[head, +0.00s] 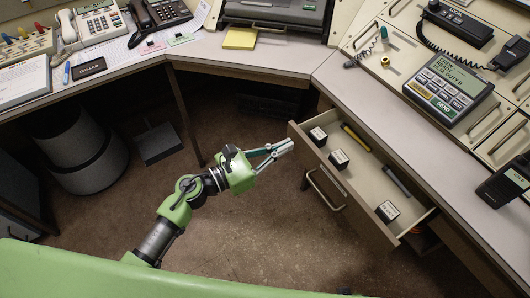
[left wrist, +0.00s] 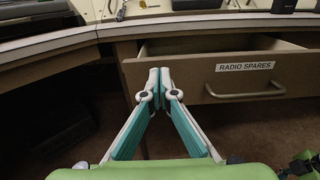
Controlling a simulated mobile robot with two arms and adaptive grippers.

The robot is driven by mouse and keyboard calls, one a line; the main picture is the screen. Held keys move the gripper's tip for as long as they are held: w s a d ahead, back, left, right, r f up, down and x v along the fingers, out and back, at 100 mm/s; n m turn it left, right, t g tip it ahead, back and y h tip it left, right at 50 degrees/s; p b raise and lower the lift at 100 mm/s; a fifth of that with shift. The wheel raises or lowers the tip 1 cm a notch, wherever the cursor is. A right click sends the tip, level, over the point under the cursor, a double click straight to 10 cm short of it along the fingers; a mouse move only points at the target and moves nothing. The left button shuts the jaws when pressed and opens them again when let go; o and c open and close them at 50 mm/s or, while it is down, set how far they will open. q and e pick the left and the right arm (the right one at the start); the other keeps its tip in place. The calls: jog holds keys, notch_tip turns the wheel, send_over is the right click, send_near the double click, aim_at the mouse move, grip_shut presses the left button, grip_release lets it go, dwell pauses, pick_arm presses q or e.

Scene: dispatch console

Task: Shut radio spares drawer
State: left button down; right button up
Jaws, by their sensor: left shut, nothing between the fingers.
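The radio spares drawer (head: 345,205) stands open under the right-hand desk in the head view, pulled out toward the floor space. Inside lie several small dark boxes, a yellow stick and a dark stick. In the left wrist view its front (left wrist: 220,75) shows the label "RADIO SPARES" (left wrist: 245,67) and a bar handle (left wrist: 245,92). My left gripper (head: 288,146) is shut and empty, its tips at the drawer front's far-left end. In the left wrist view the fingertips (left wrist: 159,75) overlap the left part of the drawer front; I cannot tell whether they touch.
The desk edge (head: 395,150) runs above the drawer, with a radio console unit (head: 448,88) and a handheld radio (head: 508,182) on it. A grey bin (head: 85,155) stands under the left desk. The floor (head: 240,225) before the drawer is clear.

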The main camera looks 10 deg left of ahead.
aim_at(323, 133)
pick_arm(q)
jog(key=shift+x, duration=1.2)
pick_arm(e)
jog(key=shift+s+f, duration=0.3)
jog(key=shift+f, duration=0.05)
